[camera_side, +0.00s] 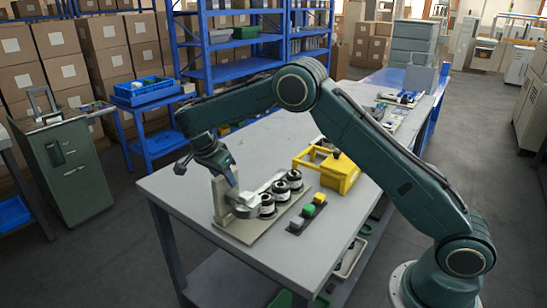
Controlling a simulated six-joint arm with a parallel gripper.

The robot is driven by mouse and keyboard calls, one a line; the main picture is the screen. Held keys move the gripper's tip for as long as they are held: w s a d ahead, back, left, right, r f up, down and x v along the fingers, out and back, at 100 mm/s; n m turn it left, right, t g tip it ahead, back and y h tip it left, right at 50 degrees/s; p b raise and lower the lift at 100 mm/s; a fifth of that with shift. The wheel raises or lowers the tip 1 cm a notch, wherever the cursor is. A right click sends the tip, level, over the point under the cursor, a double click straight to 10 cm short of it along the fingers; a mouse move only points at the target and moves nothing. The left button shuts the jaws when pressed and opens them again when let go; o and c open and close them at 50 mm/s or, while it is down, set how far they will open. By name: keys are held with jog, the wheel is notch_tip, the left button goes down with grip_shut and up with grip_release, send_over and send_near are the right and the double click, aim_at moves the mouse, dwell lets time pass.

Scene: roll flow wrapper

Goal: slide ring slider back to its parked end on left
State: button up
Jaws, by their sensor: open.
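A flat fixture board (243,232) lies on the grey table and carries a pale upright post (221,199) at its left end. Several black-and-white rolls (267,205) stand in a row along the board to the right of the post. A pale grey part (244,201), possibly the ring slider, sits beside the post at the left end of the row; its ring shape is too small to make out. My gripper (231,181) is open, pointing down just above this part and the post. Its fingertips partly overlap them, so I cannot tell whether they touch.
A dark strip with grey, green and yellow blocks (308,212) lies right of the board. A green cabinet (68,170) and blue shelving stand beyond.

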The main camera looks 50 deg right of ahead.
jog(key=shift+v, duration=3.55)
jog(key=shift+r, duration=0.1)
jog(key=shift+s+d+r, duration=0.2)
jog(key=shift+s+r, duration=0.05)
jog(key=shift+r, duration=0.3)
jog(key=s+d+r+n+t+y, duration=0.3)
jog(key=s+r+n, duration=0.6)
jog(key=s+r, duration=0.7)
jog(key=s+a+f+n+t, duration=0.1)
jog(key=s+f+n, duration=0.2)
jog(key=s, duration=0.8)
jog(key=s+a+f+n+t+y, duration=0.1)
jog(key=s+f+n, duration=0.2)
jog(key=s+n, duration=0.3)
jog(key=s, duration=0.5)
jog(key=shift+t+y, duration=0.3)
